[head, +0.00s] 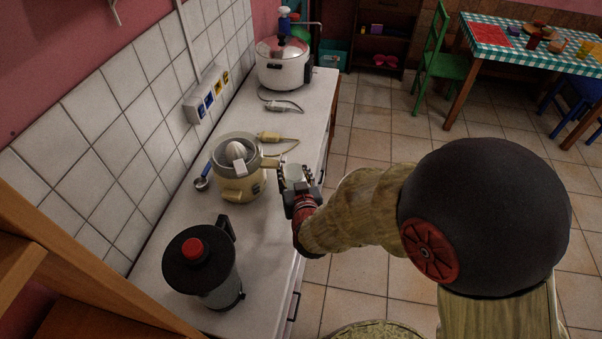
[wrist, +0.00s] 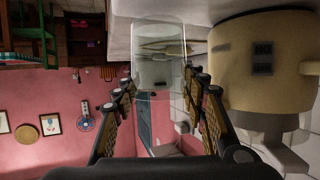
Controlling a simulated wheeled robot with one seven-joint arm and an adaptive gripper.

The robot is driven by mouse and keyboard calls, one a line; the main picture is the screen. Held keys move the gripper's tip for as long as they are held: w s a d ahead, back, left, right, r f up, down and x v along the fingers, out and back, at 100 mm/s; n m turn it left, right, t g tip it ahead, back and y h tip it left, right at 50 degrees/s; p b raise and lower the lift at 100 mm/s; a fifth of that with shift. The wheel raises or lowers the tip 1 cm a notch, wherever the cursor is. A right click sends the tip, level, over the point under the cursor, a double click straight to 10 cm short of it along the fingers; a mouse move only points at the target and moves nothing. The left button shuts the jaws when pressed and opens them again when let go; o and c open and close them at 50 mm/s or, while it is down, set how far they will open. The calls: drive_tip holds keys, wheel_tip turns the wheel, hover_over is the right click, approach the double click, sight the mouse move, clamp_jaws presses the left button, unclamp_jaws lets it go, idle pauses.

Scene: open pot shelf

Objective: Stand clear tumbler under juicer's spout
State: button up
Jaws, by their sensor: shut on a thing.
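The clear tumbler (head: 293,172) is at the counter's right edge in the head view, just right of the juicer (head: 237,170). My gripper (head: 299,190) is shut on the tumbler from the right. In the wrist view the tumbler (wrist: 158,65) stands between my fingers (wrist: 160,92), and the juicer's body (wrist: 262,65) fills the right side, apart from it. I cannot tell whether the tumbler touches the counter or is right below the spout.
A dark-lidded jug (head: 203,262) stands nearer on the white counter (head: 205,226). A small metal scoop (head: 202,183) lies left of the juicer.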

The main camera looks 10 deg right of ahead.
drive_tip(key=shift+w+a+f, duration=0.1)
drive_tip(key=shift+w+a, duration=0.15)
drive_tip(key=shift+a, duration=0.65)
drive_tip(key=shift+w+a+f, duration=0.1)
drive_tip(key=shift+w+a, duration=0.15)
drive_tip(key=shift+a, duration=0.6)
drive_tip(key=shift+a+f, duration=0.1)
drive_tip(key=shift+f, duration=0.35)
drive_tip(key=o, duration=1.2)
drive_tip(key=shift+o, duration=0.6)
